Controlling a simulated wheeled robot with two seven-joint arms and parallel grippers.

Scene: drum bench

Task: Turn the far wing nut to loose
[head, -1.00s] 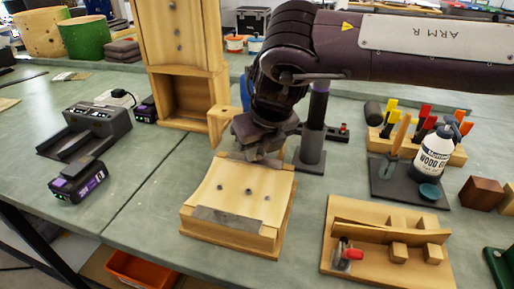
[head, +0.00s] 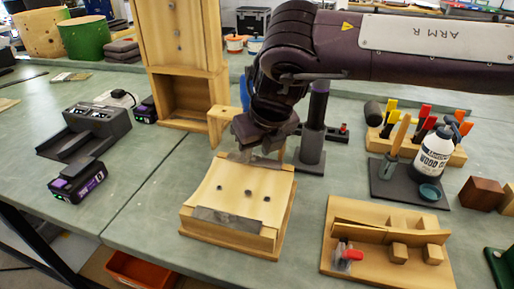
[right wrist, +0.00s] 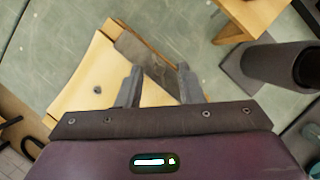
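The curved wooden piece (head: 245,190) sits on a wooden base (head: 232,242) on the bench, with dark dots on its top. A grey metal strip (head: 226,216) lies across its near edge. My right gripper (head: 256,150) is over the far edge and hides part of it. In the right wrist view, my right gripper (right wrist: 158,80) is open, with its two fingers apart on either side of the far metal strip (right wrist: 146,56). I cannot make out the far wing nut in either view. My left gripper is not in view.
A dark post (head: 314,130) stands just behind and right of the wooden base. A tall wooden frame (head: 183,60) stands behind. A wooden jig with a red-handled clamp (head: 350,255) lies to the right.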

